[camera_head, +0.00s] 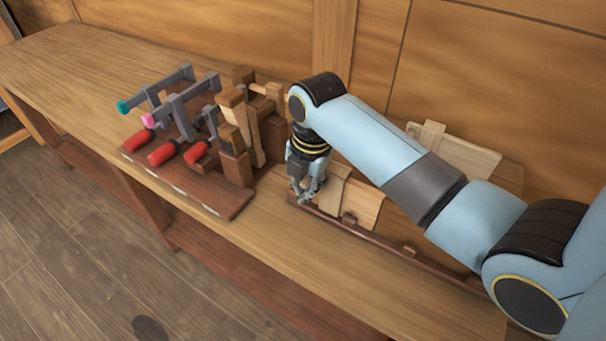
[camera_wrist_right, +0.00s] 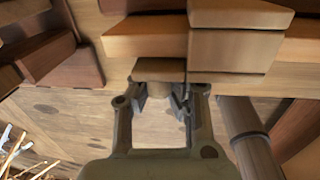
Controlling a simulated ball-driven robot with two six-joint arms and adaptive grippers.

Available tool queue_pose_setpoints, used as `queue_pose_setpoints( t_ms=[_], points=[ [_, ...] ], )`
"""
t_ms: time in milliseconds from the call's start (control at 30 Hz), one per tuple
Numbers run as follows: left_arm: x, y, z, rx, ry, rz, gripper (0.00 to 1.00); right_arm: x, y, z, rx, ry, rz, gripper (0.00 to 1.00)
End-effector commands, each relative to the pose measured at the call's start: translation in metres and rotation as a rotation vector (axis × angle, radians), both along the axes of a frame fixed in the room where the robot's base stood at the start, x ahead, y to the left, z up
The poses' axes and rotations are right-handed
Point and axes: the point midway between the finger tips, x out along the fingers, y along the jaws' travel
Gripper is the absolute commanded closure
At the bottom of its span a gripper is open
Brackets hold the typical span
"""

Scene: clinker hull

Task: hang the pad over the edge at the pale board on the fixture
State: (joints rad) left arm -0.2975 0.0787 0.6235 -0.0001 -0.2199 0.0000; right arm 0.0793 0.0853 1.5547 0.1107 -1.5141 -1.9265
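My right gripper (camera_head: 308,190) is low over the bench at the left end of the fixture (camera_head: 380,238), a dark red-brown rail with wooden boards standing along it. In the right wrist view its fingers (camera_wrist_right: 162,95) are part-way closed, with a small wooden block, seemingly the pad (camera_wrist_right: 160,70), between their tips. The block lies close against a tan board (camera_wrist_right: 150,45); whether it hangs over that edge cannot be told. In the head view the pad is hidden by my gripper. A paler board (camera_head: 470,157) stands farther back, partly behind my arm. My left gripper is not in view.
A dark red-brown rack (camera_head: 215,200) with grey clamps (camera_head: 185,100), red handles (camera_head: 163,155) and upright wooden pieces (camera_head: 235,150) stands close left of my gripper. A wooden block (camera_wrist_right: 235,40) sits beside the pad. The bench's left end (camera_head: 60,60) is clear.

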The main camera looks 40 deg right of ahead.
Motion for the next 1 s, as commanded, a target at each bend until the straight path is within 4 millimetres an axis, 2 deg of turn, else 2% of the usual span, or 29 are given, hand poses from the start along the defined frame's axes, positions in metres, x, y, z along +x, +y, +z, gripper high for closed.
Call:
queue_pose_setpoints(
  t_ms=[500, 733, 1000],
  points=[
    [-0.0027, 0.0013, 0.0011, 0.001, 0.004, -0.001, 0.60, 0.0003, 0.0001, -0.0044, 0.000, -0.001, 0.000, 1.00],
    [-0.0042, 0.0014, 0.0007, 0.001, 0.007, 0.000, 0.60, 0.0003, 0.0001, -0.0043, 0.000, -0.001, 0.000, 0.68],
    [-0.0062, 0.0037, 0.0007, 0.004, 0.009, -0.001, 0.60, 0.0001, 0.0001, -0.0038, 0.000, -0.001, 0.000, 0.67]
  ],
)
